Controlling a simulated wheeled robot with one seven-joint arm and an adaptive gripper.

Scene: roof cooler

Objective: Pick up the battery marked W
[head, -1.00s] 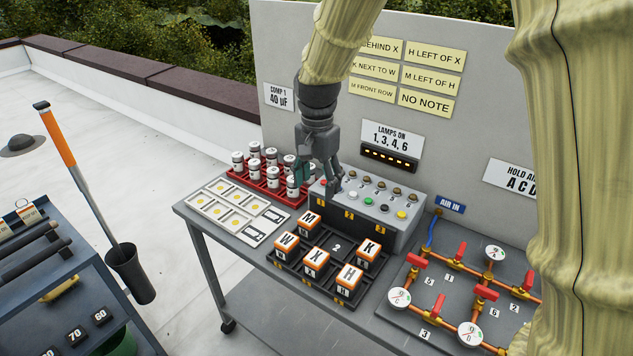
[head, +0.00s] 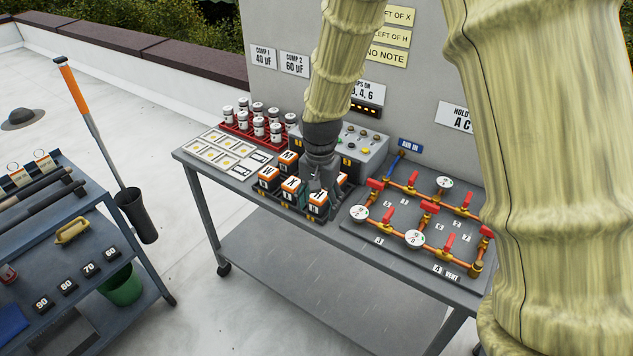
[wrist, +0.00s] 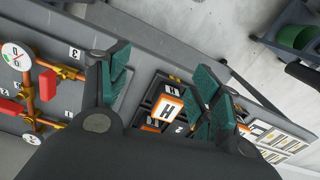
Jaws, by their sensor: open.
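The battery marked W (head: 268,175) is an orange and black block with a white lettered top. It sits at the left of the front row in the dark tray (head: 285,207). The battery marked X (head: 291,185) is beside it, then the battery marked H (head: 318,199). The battery marked M (head: 288,160) is behind W. The battery marked K (head: 342,179) is partly hidden. My gripper (head: 318,187) is open, low over the right part of the tray. In the wrist view, H (wrist: 166,109) shows between the fingers; W cannot be made out there.
Red-handled copper piping with gauges (head: 414,238) lies right of the tray. A control box (head: 365,155) stands behind, and a red rack of white canisters (head: 243,128) at the back left. The bench front edge (head: 330,240) is clear.

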